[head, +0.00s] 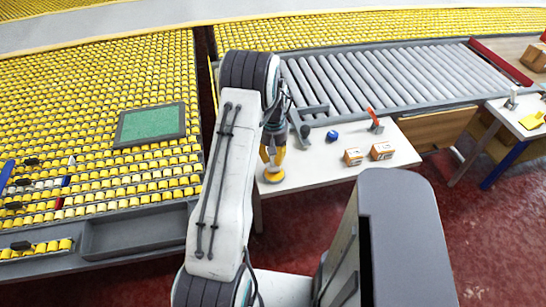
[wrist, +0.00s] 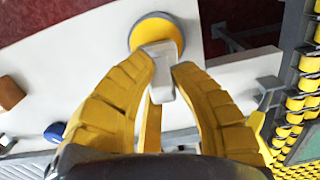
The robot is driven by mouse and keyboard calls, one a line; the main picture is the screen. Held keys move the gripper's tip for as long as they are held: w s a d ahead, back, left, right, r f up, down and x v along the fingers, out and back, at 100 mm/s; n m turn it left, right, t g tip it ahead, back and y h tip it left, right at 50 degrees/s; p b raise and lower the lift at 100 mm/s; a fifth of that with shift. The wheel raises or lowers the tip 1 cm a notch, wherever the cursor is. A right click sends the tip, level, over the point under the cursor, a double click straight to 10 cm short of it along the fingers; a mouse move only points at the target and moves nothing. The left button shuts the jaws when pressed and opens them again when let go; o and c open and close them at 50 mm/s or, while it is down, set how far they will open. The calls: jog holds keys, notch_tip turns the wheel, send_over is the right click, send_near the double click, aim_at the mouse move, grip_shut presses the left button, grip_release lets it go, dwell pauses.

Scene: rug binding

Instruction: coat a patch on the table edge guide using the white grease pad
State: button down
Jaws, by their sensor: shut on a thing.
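My gripper (wrist: 165,75) has yellow fingers and is shut on a small white block, which I take to be the white grease pad (wrist: 161,72). In the wrist view the block overlaps a round yellow disc with a grey rim (wrist: 152,32); I cannot tell whether they touch. In the head view my gripper (head: 272,155) is over the left front corner of the white table (head: 300,172), with the disc (head: 273,175) just below it. The held block is not clear there. I cannot tell for certain which part is the table edge guide, and no coated patch can be made out.
On the table are a blue ball (head: 332,135), two small orange boxes (head: 381,151) and a red-handled tool (head: 374,120). A grey roller conveyor (head: 380,75) lies behind. A yellow roller bed (head: 90,150) with a green panel (head: 150,124) is on the left. The table's front middle is clear.

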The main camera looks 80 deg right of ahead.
jog(key=shift+f+b, duration=0.3)
jog(key=shift+b, duration=0.15)
dwell(1.7)
jog(key=shift+r, duration=0.1)
jog(key=shift+r+p, duration=2.1)
jog(key=shift+r, duration=1.35)
